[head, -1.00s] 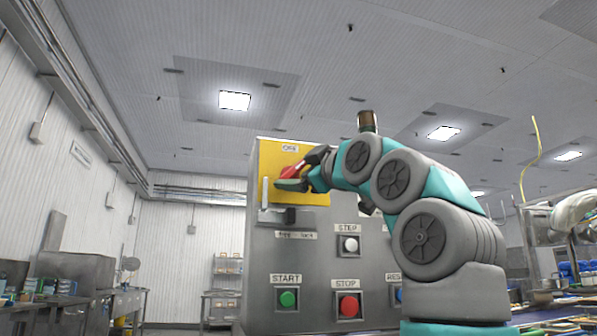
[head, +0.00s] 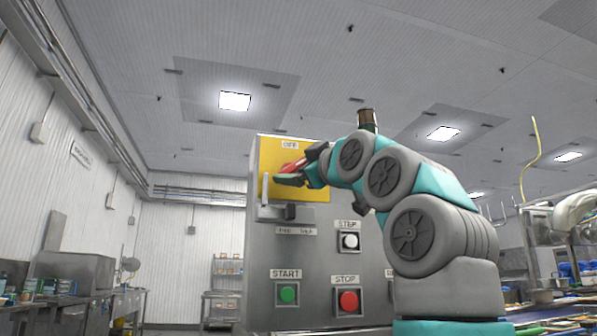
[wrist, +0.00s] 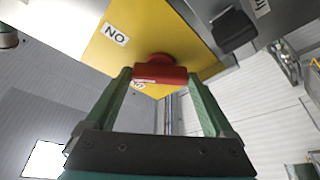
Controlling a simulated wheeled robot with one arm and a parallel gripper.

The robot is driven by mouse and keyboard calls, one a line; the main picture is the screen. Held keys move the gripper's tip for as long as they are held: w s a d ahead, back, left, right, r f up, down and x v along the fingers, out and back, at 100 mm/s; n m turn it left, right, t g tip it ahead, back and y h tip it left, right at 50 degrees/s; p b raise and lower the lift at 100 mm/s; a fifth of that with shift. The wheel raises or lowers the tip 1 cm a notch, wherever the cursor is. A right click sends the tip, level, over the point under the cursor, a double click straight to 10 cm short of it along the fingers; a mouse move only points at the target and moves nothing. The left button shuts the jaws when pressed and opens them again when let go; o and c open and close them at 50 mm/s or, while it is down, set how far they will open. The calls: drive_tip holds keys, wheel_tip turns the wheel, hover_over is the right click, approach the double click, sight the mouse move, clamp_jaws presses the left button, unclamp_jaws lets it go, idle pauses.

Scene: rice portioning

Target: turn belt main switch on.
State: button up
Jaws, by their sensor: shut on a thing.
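The belt main switch is a red handle (wrist: 160,74) on a yellow plate (head: 268,160) at the top of the grey control box. In the wrist view it lies between my two green fingers, with an ON label (wrist: 115,34) to its upper left. A second label below the handle is partly hidden. My gripper (head: 291,179) reaches the plate from the right and is shut on the red handle. In the head view an OFF label (head: 290,145) sits above the handle. My fingers hide part of the handle, so its exact angle is unclear.
Lower are a white STEP button (head: 350,241), green START button (head: 288,293) and red STOP button (head: 348,301). An amber beacon (head: 366,118) stands on top. Steel tables are at left.

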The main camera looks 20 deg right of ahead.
drive_tip(key=shift+a+f+m+t+h+b, duration=0.15)
drive_tip(key=shift+m+t+h+b, duration=0.25)
drive_tip(key=shift+m, duration=0.7)
idle(0.9)
drive_tip(key=shift+r, duration=0.25)
drive_tip(key=shift+f, duration=0.15)
drive_tip(key=shift+f+m+h+b, duration=0.2)
drive_tip(key=shift+m+h+b, duration=0.1)
drive_tip(key=shift+m, duration=0.4)
idle(0.9)
drive_tip(key=shift+r+m+h, duration=0.15)
drive_tip(key=shift+m+h, duration=0.25)
drive_tip(key=shift+m, duration=0.2)
idle(0.3)
drive_tip(key=shift+m, duration=0.6)
drive_tip(key=shift+a+r+m+t+h+p, duration=0.15)
drive_tip(key=shift+m+t+h+p, duration=0.25)
drive_tip(key=shift+m+h+p, duration=1.35)
drive_tip(key=shift+m+y, duration=0.45)
drive_tip(key=shift+m, duration=0.4)
